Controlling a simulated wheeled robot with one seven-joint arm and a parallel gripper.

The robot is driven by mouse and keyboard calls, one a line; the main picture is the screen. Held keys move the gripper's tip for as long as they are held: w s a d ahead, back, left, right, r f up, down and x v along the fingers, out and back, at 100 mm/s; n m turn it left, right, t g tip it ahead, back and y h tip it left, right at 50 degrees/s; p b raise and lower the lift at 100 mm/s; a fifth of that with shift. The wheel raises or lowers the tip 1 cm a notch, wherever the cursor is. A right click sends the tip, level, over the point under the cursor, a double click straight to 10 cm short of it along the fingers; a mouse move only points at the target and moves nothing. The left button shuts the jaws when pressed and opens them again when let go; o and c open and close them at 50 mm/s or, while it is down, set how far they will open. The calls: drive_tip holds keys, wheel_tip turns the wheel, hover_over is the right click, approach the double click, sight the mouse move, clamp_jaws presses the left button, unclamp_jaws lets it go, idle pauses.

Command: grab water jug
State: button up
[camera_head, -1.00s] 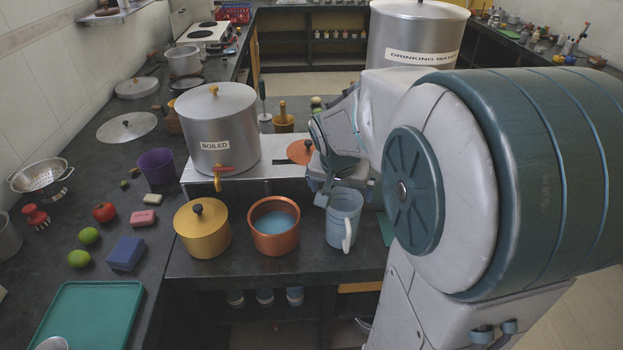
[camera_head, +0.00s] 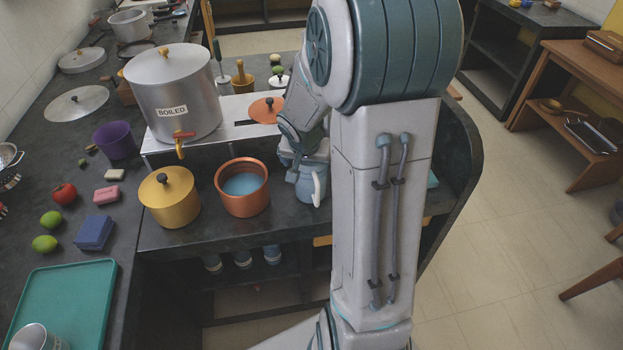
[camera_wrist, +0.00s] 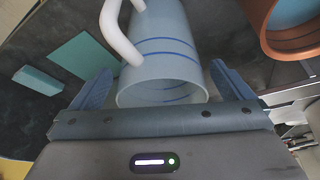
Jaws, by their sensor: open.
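The water jug (camera_head: 312,186) is light blue-grey with a white handle. It stands on the dark counter, right of the copper pot (camera_head: 232,204) that holds blue liquid. My gripper (camera_head: 309,160) is at the jug's top and hides part of it. In the wrist view the jug (camera_wrist: 172,55) shows blue stripes and its open rim lies between the two spread fingers of my gripper (camera_wrist: 160,75). The handle is on the upper left there. The fingers look open, one on each side; I cannot tell whether either touches.
A yellow lidded pot (camera_head: 168,203) stands left of the copper pot. Behind are a steel BOILED canister (camera_head: 172,95) and an orange lid (camera_head: 266,110) on a metal stand. A teal tray (camera_head: 62,300) lies at lower left. The right counter end is curved, with open floor beyond.

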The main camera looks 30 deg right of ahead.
drive_tip(key=shift+x, duration=1.4)
drive_tip(key=shift+c, duration=0.3)
drive_tip(key=c, duration=1.3)
drive_tip(key=shift+o, duration=0.2)
drive_tip(key=shift+r, duration=0.15)
